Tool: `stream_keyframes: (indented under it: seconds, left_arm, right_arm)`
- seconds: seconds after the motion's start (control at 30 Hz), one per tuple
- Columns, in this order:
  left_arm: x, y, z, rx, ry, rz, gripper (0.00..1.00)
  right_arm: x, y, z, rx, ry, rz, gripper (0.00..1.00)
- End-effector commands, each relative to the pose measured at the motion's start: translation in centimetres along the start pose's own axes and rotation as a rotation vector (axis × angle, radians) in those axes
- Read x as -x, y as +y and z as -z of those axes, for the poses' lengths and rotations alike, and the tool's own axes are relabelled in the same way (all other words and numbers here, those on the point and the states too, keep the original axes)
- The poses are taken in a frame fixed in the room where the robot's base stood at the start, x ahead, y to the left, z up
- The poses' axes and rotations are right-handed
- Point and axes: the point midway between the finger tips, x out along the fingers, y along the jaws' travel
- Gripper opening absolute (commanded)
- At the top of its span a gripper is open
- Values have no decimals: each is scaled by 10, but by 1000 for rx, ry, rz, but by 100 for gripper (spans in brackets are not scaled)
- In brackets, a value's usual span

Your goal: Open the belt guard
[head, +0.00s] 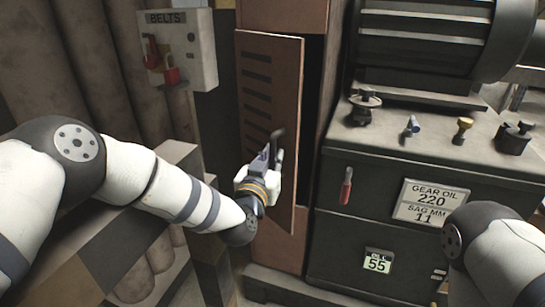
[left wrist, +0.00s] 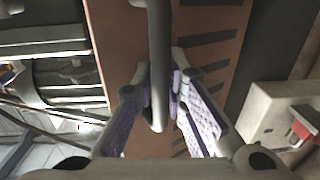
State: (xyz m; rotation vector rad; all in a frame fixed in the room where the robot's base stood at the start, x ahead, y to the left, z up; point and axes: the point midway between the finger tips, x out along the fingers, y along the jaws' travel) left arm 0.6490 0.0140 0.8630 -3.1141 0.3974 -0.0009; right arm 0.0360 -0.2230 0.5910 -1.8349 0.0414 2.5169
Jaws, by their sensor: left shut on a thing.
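The belt guard (head: 286,75) is a brown slotted panel in the middle of the head view. A dark gap shows along its right edge, so it stands a little ajar. In the left wrist view, the guard (left wrist: 120,50) fills the middle. My left gripper (head: 272,155) is in front of the guard. It is shut on the guard's grey bar handle (left wrist: 158,85), which runs between the two purple-padded fingers in the left wrist view (left wrist: 160,92). My right arm shows at the lower right of the head view, but its gripper is out of frame.
A box labelled BELTS (head: 200,45) with red padlocks is left of the guard. To the right stands a dark cabinet (head: 330,225) with a red handle (head: 346,186), a GEAR OIL plate (head: 430,203), and knobs on top. A motor (head: 425,40) sits behind.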

Motion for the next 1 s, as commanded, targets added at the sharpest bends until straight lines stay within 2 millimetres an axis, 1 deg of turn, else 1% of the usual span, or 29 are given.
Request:
stream_keyframes:
  seconds: [0.57, 0.6, 0.67, 0.7, 1.0]
  left_arm:
    - [0, -2, -1, 2, -1, 4, 0]
    - [0, -2, -1, 2, -1, 4, 16]
    - [0, -2, -1, 2, -1, 4, 30]
    - [0, -2, -1, 1, -1, 4, 33]
    - [2, -1, 0, 1, 0, 2, 33]
  right_arm:
    - [1, 0, 0, -1, 2, 0, 40]
    - [1, 0, 0, -1, 2, 0, 40]
    - [1, 0, 0, -1, 2, 0, 40]
    - [1, 0, 0, -1, 2, 0, 40]
    - [1, 0, 0, -1, 2, 0, 40]
